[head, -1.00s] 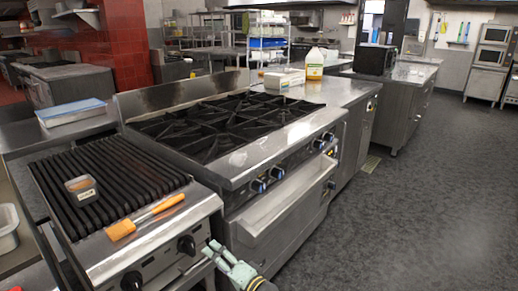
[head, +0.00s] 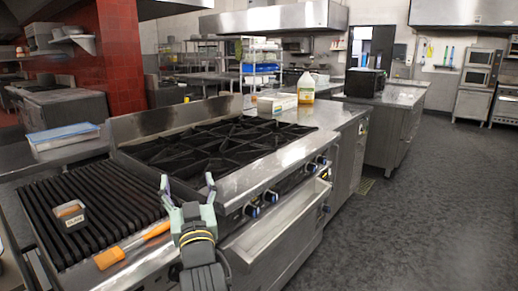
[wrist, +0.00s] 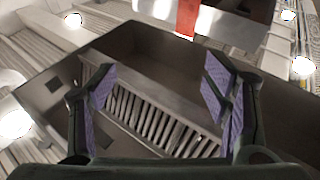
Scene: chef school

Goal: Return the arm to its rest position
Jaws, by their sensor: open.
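My gripper (head: 189,188) is open and empty in the head view, raised in front of the stove's front edge with its fingers pointing up. In the wrist view its two fingers (wrist: 160,95) are spread wide with nothing between them. Behind them the wrist view shows a ceiling hood (wrist: 150,50) with slatted filters and bright ceiling lights.
A white bin (head: 277,104) and a jug (head: 306,88) stand farther back. The floor (head: 420,210) at right is clear.

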